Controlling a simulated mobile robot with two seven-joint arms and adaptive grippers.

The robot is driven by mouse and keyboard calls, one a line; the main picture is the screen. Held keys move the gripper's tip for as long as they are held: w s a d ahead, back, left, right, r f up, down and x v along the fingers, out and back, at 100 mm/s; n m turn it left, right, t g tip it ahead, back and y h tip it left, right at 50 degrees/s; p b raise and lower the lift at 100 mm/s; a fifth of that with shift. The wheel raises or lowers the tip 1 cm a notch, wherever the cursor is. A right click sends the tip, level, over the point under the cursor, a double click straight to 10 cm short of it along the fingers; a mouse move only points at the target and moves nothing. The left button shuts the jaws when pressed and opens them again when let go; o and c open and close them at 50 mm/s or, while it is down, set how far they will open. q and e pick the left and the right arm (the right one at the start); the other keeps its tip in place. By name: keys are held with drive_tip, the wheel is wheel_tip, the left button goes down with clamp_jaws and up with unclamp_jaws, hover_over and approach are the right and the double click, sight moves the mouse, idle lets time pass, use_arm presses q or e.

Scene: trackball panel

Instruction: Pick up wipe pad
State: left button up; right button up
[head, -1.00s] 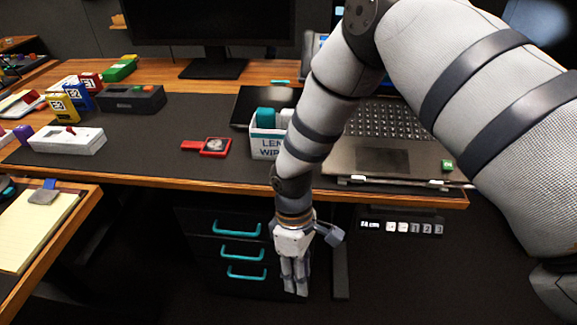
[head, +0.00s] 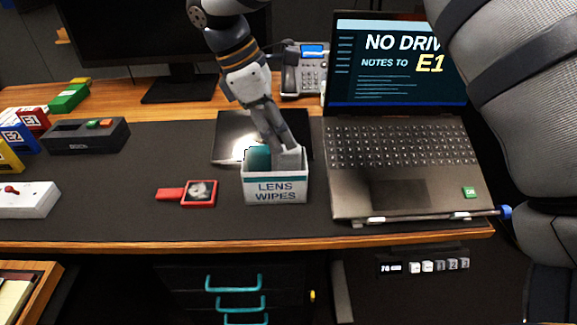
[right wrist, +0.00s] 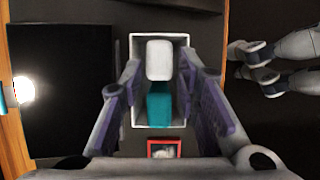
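The white box labelled "LENS WIPES" (head: 275,190) stands on the dark desk mat. It holds a teal pad (head: 259,158) on the left and a pale pad (head: 290,159) on the right, partly hidden by fingers. In the right wrist view the pale pad (right wrist: 159,60) lies beyond the teal one (right wrist: 159,105). My right gripper (head: 280,140) points down at the box opening. In the right wrist view its fingers (right wrist: 160,82) are spread, one on each side of the pads. I cannot tell whether they touch anything. My left gripper is not seen.
An open laptop (head: 400,170) stands close to the box's right. A red-framed item (head: 199,193) lies to its left, and a black panel (head: 230,130) lies behind it. A phone (head: 303,72) stands farther back. The mat in front of the box is clear.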

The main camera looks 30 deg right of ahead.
drive_tip(key=x, duration=0.5)
drive_tip(key=c, duration=0.5)
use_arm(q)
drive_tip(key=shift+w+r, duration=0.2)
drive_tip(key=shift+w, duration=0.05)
use_arm(e)
drive_tip(key=shift+r, duration=0.1)
use_arm(q)
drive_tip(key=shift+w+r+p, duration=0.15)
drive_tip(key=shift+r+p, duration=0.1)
drive_tip(key=shift+p, duration=0.1)
use_arm(e)
wheel_tip(320, 180, up, 18)
drive_tip(key=shift+f, duration=0.15)
